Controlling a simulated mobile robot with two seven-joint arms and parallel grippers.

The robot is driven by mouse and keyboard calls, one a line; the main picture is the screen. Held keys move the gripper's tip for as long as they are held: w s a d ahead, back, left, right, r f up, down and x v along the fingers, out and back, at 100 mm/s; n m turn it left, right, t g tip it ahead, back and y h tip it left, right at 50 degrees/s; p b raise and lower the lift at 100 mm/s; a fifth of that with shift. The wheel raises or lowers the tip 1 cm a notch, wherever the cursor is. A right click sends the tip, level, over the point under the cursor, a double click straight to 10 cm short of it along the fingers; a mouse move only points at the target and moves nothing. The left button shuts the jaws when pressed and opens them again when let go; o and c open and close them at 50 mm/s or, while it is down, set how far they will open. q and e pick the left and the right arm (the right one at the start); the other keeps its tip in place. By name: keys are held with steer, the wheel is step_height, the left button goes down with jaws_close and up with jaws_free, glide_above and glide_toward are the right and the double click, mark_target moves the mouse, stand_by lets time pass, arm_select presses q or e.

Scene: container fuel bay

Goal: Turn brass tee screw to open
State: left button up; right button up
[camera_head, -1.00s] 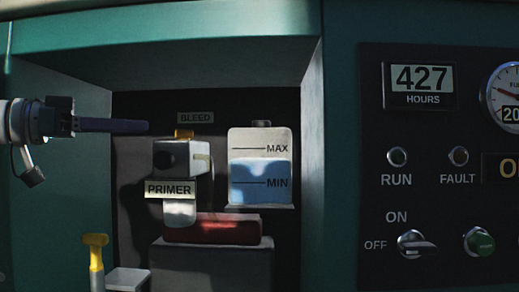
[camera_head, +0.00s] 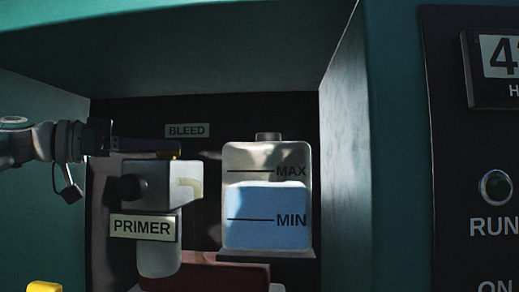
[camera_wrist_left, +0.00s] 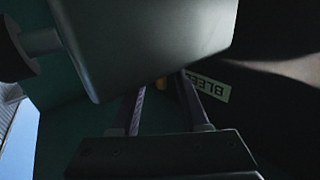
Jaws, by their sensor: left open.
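The brass tee screw (camera_head: 170,157) sits on top of the grey primer block, under the BLEED label, and is mostly hidden behind my left gripper's dark finger. My left gripper (camera_head: 176,147) comes in level from the left, with its fingertips at the screw. In the left wrist view a small brass bit (camera_wrist_left: 160,84) shows between the two open fingers (camera_wrist_left: 165,92). I cannot tell whether either finger touches it. My right gripper is not in view.
The primer block (camera_head: 160,185) with its dark side knob is close below the fingers. A reservoir (camera_head: 266,210) with blue fluid stands to the right. The bay's right wall (camera_head: 347,150) and the control panel (camera_head: 450,180) lie beyond. A yellow handle (camera_head: 45,287) is at bottom left.

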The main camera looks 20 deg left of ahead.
arm_select(q)
steer(key=shift+x, duration=2.3)
steer(key=shift+a+r, duration=0.1)
steer(key=shift+c, duration=0.2)
jaws_close()
